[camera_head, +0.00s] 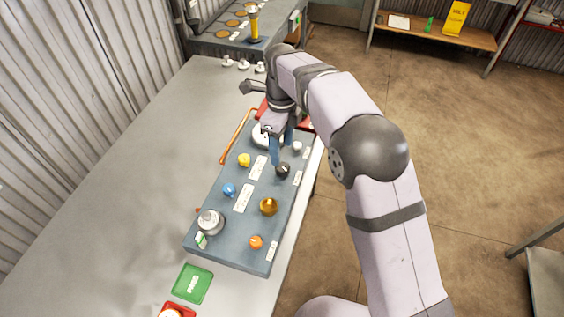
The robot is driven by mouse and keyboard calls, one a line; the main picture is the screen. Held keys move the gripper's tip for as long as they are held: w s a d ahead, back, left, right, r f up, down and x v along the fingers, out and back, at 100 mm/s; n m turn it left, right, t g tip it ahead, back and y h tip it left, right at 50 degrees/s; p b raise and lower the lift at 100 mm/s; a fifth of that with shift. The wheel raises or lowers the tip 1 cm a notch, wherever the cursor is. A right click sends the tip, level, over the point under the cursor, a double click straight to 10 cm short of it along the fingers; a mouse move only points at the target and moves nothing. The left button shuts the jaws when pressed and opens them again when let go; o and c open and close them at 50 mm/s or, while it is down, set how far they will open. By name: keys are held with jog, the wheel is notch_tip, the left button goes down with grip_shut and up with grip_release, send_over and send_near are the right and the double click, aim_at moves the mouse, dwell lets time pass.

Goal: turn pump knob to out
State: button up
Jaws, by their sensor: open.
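A grey-blue panel (213,247) lies on the long bench and carries several knobs with white labels. The label text is too small to read, so I cannot tell which is the pump knob. My gripper (282,147) points down over the far part of the panel, open, its blue fingers close to the black knob. Contact is unclear.
A silver fitting (210,222) stands at the panel's near left corner. A green PASS pad (193,284) and a red pad (178,311) lie in front. Small white fittings (243,65) stand at the back. The bench (120,200) left of the panel is clear.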

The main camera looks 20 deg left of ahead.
aim_at(282, 167)
jog(key=shift+f+p, duration=1.15)
jog(key=shift+f, duration=2.5)
jog(key=shift+c, duration=0.6)
jog(key=c, duration=0.9)
